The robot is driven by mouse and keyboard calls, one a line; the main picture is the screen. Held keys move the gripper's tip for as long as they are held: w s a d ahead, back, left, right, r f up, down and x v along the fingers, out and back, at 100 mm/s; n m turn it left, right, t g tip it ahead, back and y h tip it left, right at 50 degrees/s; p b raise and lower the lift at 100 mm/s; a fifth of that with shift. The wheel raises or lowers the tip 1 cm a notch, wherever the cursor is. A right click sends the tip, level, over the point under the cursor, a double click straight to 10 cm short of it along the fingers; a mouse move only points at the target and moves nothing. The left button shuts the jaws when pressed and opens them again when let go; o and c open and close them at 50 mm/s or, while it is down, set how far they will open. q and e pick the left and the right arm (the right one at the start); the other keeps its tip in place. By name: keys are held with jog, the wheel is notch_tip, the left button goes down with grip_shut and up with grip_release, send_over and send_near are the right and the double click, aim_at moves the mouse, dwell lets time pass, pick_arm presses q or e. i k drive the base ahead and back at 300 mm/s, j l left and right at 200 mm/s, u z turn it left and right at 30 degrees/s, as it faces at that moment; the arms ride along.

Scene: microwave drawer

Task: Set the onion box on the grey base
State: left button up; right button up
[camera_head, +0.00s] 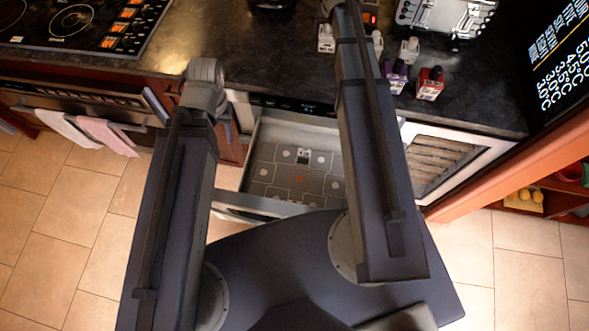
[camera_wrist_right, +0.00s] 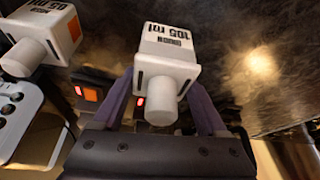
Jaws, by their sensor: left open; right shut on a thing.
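My right gripper (camera_wrist_right: 160,108) is shut on a white box (camera_wrist_right: 166,62) with a round white knob, held between its two fingers in the right wrist view. Its upside-down print reads 105 ml; the word beside it is too small to read surely. In the head view my right arm reaches over the counter, and its gripper's end is mostly hidden. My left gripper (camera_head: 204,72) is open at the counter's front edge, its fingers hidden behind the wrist. A dark unit with a red light (camera_wrist_right: 140,101) shows behind the held box. I cannot surely pick out the grey base.
Another white box (camera_wrist_right: 40,40) with an orange label stands left in the wrist view. Boxes with a purple part (camera_head: 397,80) and a red part (camera_head: 430,84) stand on the counter (camera_head: 480,105). The drawer (camera_head: 262,205) below is open. A cooktop (camera_head: 75,22) lies left.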

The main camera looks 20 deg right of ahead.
aim_at(299, 179)
jog(key=k+j+u, duration=0.35)
jog(key=u, duration=0.15)
jog(key=k+j+z, duration=0.15)
jog(key=j+z, duration=0.15)
jog(key=z, duration=0.15)
jog(key=k+j+z, duration=0.15)
jog(key=j+z, duration=0.15)
jog(key=z, duration=0.15)
